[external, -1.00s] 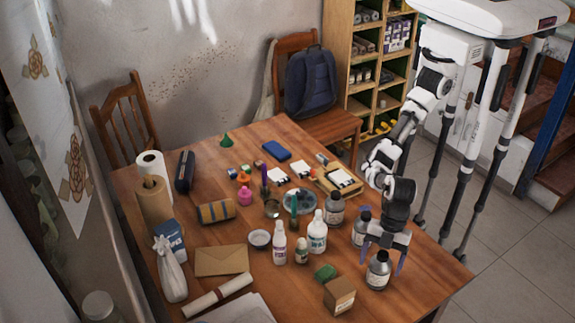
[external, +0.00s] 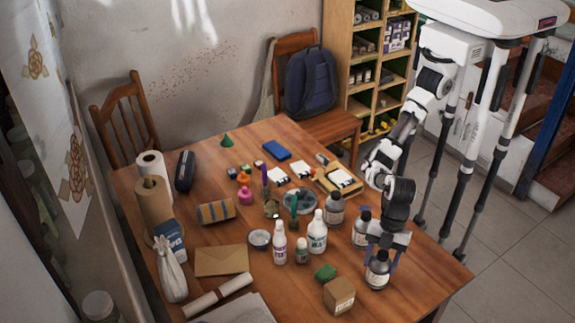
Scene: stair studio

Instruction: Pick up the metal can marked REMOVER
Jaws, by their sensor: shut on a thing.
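A grey metal can with a dark top and a pale label (external: 377,272) stands upright near the right front edge of the wooden table. The label is too small to read. My gripper (external: 380,260) points down over this can and is shut on its upper part, one finger on each side. The can appears to rest on the table. Two similar grey cans stand behind it, one with a blue top (external: 361,230) and one with a dark top (external: 335,208); their labels are not legible either.
White bottles (external: 317,235) and (external: 280,245) stand left of the held can. The table's right edge is near, and the tabletop right of the can is clear.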

